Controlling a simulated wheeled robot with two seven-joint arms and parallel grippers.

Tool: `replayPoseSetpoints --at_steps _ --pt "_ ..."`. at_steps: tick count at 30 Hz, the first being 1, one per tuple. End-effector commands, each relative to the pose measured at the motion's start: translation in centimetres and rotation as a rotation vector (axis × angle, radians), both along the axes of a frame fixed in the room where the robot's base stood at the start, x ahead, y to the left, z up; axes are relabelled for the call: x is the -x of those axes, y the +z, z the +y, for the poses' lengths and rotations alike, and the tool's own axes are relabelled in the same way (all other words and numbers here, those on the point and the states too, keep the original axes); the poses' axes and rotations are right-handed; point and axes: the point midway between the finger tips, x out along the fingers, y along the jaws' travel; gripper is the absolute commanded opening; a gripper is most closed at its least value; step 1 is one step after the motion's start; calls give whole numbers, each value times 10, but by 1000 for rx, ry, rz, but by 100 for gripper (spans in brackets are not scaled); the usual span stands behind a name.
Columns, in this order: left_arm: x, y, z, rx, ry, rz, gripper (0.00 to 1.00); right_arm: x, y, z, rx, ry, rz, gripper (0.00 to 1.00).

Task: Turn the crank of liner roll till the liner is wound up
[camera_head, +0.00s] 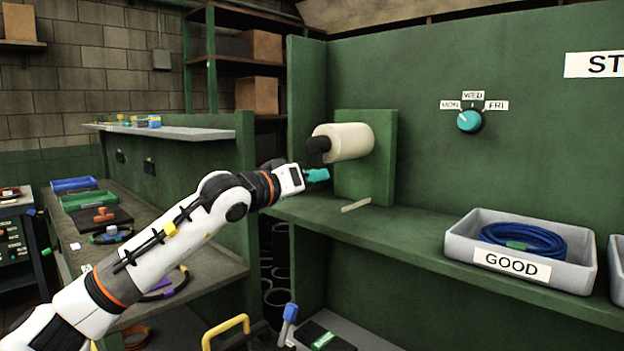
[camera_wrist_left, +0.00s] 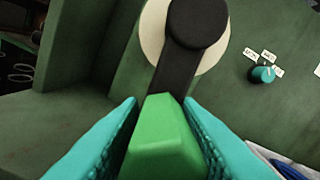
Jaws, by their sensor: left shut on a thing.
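The liner roll (camera_head: 350,141) is a cream cylinder with a dark hub, mounted on a green block above the green bench. Its end face also shows in the left wrist view (camera_wrist_left: 153,35). The black crank arm (camera_wrist_left: 180,60) runs from the hub down to a green handle (camera_wrist_left: 163,145). My left gripper (camera_head: 318,175) is below and in front of the roll. In the left wrist view, its teal fingers are on both sides of the green handle and shut on it. The handle is hidden in the head view. My right gripper is not in view.
A pale strip (camera_head: 356,205) lies on the bench below the roll. A grey tray labelled GOOD (camera_head: 466,262) holds a coiled blue cable (camera_head: 523,239) at the right. A teal dial (camera_head: 469,121) is on the back panel. The bench between strip and tray is clear.

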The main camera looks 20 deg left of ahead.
Motion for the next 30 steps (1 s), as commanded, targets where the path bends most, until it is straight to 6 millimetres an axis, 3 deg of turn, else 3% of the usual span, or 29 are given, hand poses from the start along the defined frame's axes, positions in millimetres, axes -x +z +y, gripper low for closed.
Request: replayPoseSetpoints --at_steps 1,8,9,12,25,30 --pt "1 13 9 12 16 -23 0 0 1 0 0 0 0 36" --pt "1 13 9 12 16 -24 0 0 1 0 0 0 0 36" --pt "1 13 9 12 16 -24 32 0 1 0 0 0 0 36" --pt "0 12 8 11 15 -22 47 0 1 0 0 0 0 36" --pt "1 5 4 6 7 -11 47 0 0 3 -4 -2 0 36" --pt "17 3 10 5 8 -11 47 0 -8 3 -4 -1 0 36"
